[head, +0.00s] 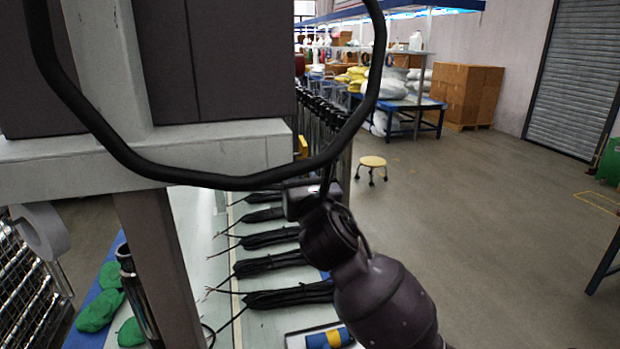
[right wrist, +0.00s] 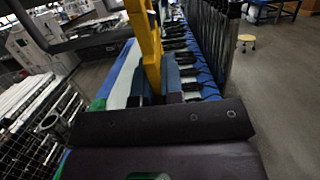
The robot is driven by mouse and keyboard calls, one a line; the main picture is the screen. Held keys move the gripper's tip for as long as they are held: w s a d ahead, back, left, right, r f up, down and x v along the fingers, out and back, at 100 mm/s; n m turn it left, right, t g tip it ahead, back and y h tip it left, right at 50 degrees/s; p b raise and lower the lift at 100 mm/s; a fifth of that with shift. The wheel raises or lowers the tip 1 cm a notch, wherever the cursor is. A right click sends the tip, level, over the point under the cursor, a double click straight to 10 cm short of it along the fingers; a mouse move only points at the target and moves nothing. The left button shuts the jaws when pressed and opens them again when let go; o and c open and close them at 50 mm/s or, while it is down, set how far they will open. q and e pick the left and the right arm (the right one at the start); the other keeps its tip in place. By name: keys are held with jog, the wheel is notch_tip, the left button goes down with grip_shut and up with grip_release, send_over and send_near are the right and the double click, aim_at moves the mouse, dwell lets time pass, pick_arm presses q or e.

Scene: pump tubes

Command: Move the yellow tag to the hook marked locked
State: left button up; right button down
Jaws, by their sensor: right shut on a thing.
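My right gripper (head: 300,200) is in the middle of the head view, at the end of the dark arm that comes in from the lower right. In the right wrist view, its dark fingers (right wrist: 158,82) are shut on the yellow tag (right wrist: 148,45), which rises upright between them. A small part of the yellow tag (head: 303,146) also shows in the head view, behind the black cable. No hook or marking can be made out. My left gripper is not in view.
Several black cable bundles (head: 275,237) lie in a row on the workbench. A row of upright dark tubes (head: 322,115) stands behind them. A thick black cable (head: 215,180) hangs in front. Green items (head: 97,310) lie at the lower left. A yellow stool (head: 372,162) stands on open floor.

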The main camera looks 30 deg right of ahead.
jog(key=shift+w+a+f, duration=0.15)
jog(key=shift+a+f, duration=0.15)
jog(key=shift+a, duration=0.25)
jog(key=shift+w+a+f, duration=0.1)
jog(key=shift+a+f, duration=0.15)
jog(key=shift+a, duration=0.3)
jog(key=shift+p, duration=0.3)
jog(key=c, duration=1.2)
grip_release()
jog(key=shift+o, duration=0.2)
jog(key=b+v, duration=0.1)
jog(key=v, duration=1)
